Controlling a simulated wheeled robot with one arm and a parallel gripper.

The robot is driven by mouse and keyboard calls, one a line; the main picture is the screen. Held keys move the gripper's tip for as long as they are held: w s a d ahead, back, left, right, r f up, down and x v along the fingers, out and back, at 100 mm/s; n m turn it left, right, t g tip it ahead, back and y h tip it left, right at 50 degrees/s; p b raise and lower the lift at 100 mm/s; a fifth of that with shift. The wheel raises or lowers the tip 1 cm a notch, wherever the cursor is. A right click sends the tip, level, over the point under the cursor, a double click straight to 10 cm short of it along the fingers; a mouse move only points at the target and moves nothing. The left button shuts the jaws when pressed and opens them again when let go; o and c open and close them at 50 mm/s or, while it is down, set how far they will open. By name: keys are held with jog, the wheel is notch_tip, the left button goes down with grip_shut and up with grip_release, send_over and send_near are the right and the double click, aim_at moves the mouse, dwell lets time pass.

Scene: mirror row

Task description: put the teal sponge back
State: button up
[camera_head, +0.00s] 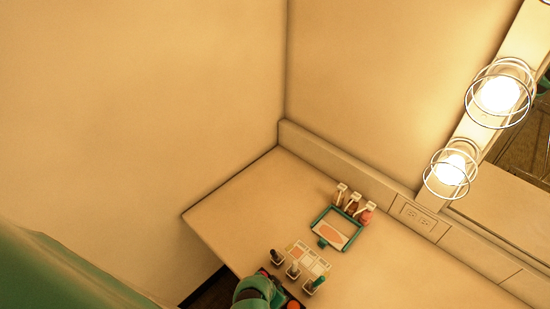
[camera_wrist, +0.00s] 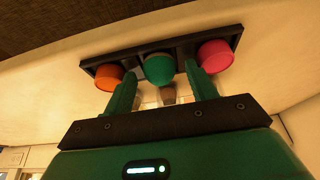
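The teal sponge (camera_wrist: 159,69) is round and sits at the middle place of a dark rack (camera_wrist: 190,46), between an orange sponge (camera_wrist: 109,77) and a pink sponge (camera_wrist: 215,54). My gripper (camera_wrist: 162,73) is open in the wrist view, one finger on each side of the teal sponge, with a small gap showing at each side. How deep the sponge sits in the rack is hard to tell. In the head view my gripper (camera_head: 258,290) is at the bottom edge and hides most of the rack; the orange sponge (camera_head: 293,305) shows beside it.
Several small dark-topped holders (camera_head: 293,271) and a colour palette (camera_head: 308,260) stand close beside the rack. A teal-rimmed tray (camera_head: 324,244) and bottles (camera_head: 354,203) are farther back near the wall. The counter's left part (camera_head: 235,210) is clear.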

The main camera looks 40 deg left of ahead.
jog(key=shift+r, duration=0.15)
jog(key=b+v, duration=0.2)
jog(key=v, duration=1)
